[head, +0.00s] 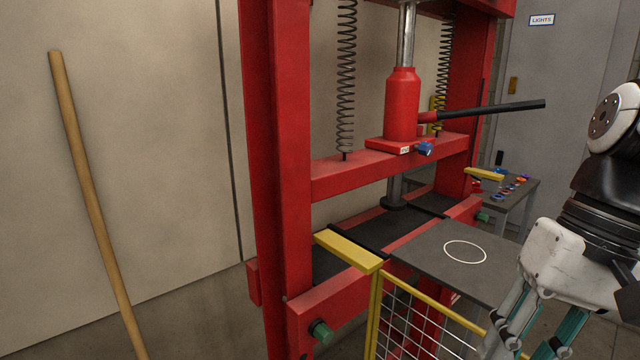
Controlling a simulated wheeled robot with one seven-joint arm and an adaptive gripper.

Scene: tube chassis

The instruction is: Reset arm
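My gripper (528,325) hangs at the lower right edge of the head view, pointing down. Its pale body and grey-green finger links show, but the fingertips are cut off by the bottom edge. I cannot tell whether it is open or shut, or whether it holds anything. It appears in front of and to the right of a red press (283,150). A dark plate table (425,255) with a white circle drawn on it lies to its left.
The press has a red jack (402,110) with a black lever (490,110) reaching right. A yellow-framed mesh guard (415,325) stands below the plate. A small bench (520,190) holds small coloured items. A wooden pole (95,205) leans at left. A grey door (550,100) is behind.

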